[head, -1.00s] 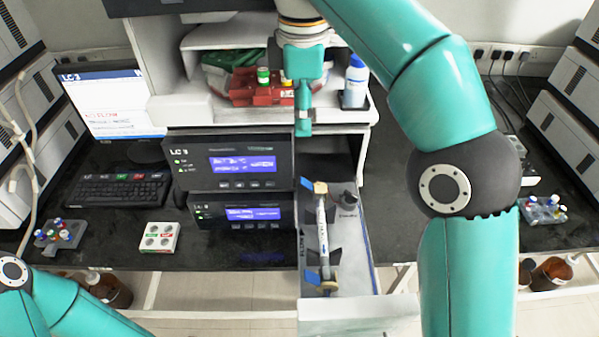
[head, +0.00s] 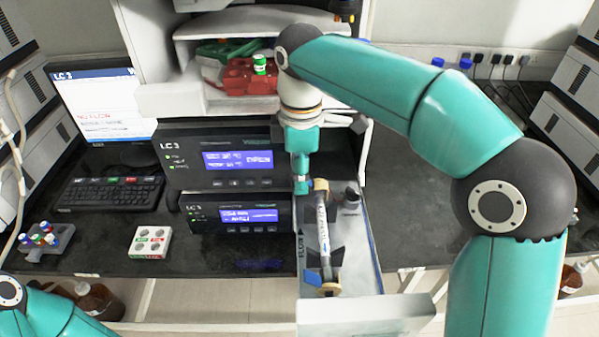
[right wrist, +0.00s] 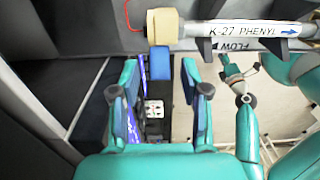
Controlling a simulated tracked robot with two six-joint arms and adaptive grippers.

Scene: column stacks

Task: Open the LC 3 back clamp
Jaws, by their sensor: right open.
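The LC 3 column (head: 323,230) lies lengthwise in the pulled-out drawer (head: 360,262). It also shows in the right wrist view (right wrist: 240,32), labelled K-27 PHENYL. My right gripper (head: 301,188) points down at the column's back end and hides the back clamp in the head view. In the right wrist view the blue back clamp (right wrist: 160,62) lies between the open fingertips of my right gripper (right wrist: 160,68), beside the tan end fitting (right wrist: 165,25). I cannot tell whether the fingers touch it. The front clamp (head: 313,277) is blue. My left gripper (right wrist: 228,68) is small and unclear.
The two LC 3 units (head: 220,158) with lit screens stand just left of the drawer. A red tray (head: 245,77) sits on the shelf above. A white vial block (head: 150,242) and a keyboard (head: 108,192) are on the bench. The dark bench right of the drawer is clear.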

